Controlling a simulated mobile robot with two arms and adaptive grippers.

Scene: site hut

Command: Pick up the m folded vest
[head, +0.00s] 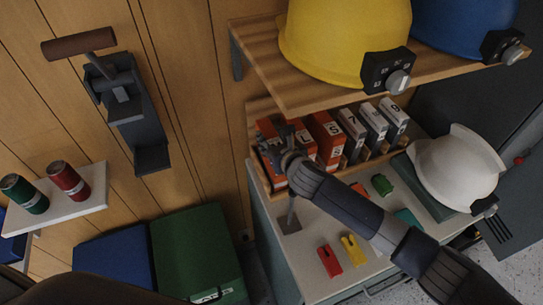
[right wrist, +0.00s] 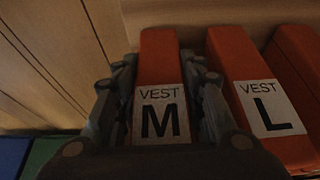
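The M folded vest (right wrist: 160,65) is an orange-red folded block with a white label reading VEST M. In the head view the M vest (head: 266,129) is at the left end of the row on the lower wooden shelf, partly hidden by my right gripper. My right gripper (head: 283,135) is at this vest. In the right wrist view its fingers (right wrist: 161,75) stand open on either side of the vest, with narrow gaps showing near the tips. Whether they touch it lower down is hidden. My left gripper is not in view.
The L vest (right wrist: 262,100) stands close on the right, then an S vest (head: 326,134) and several grey numbered packs (head: 374,124). An upper shelf (head: 275,87) with a yellow helmet (head: 340,40) overhangs the row. A white helmet (head: 455,168) and small coloured items lie on the cabinet.

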